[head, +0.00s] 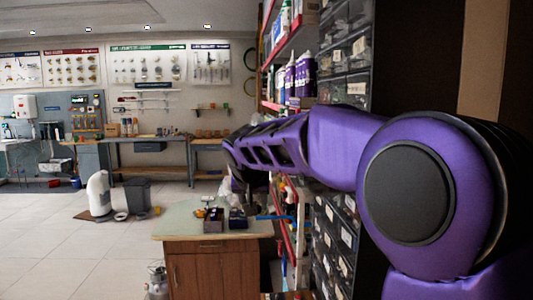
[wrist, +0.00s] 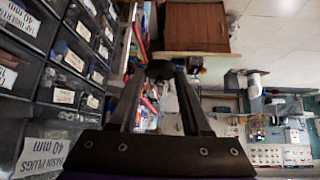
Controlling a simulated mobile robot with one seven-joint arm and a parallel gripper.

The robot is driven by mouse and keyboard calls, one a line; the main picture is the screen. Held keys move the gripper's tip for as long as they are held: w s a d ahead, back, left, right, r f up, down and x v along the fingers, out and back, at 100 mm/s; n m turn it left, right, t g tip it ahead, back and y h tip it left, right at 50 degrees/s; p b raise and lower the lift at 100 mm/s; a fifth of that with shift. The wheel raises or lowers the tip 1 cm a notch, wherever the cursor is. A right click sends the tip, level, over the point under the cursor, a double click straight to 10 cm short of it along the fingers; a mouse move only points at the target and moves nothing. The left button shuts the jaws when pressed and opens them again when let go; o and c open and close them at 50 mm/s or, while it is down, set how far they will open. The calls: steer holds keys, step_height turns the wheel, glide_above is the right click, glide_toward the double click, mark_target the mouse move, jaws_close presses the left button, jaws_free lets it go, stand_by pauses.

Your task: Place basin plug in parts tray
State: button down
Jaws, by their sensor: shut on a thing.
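In the wrist view my gripper (wrist: 161,72) is shut on a small dark round piece, the basin plug (wrist: 159,68), at its fingertips. In the head view my purple arm reaches toward the shelving, and the gripper and plug cannot be made out clearly. Two small dark containers stand on the wooden cabinet's top, a left one (head: 213,222) and a right one (head: 237,221). I cannot tell which is the parts tray. The plug is held in the air, apart from the cabinet.
The wooden cabinet (head: 213,274) stands left of the shelving. Label-fronted drawers (wrist: 74,60) line the left of the wrist view, one marked for 40 mm basin plugs (wrist: 40,153). A grey bin (head: 136,193) stands on the floor behind. Floor (head: 70,265) left of the cabinet is clear.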

steer(key=s+f+n+y, duration=0.1)
steer(key=s+f+n, duration=0.15)
steer(key=f, duration=0.85)
steer(key=s+f+n+y, duration=0.1)
steer(key=s+f, duration=0.2)
steer(key=f, duration=0.8)
steer(key=s+d+f+m+h, duration=0.1)
steer(key=s+d+f+m, duration=0.1)
steer(key=s+d+f, duration=0.8)
steer(key=shift+s+d+f, duration=0.35)
steer(key=shift+s, duration=0.5)
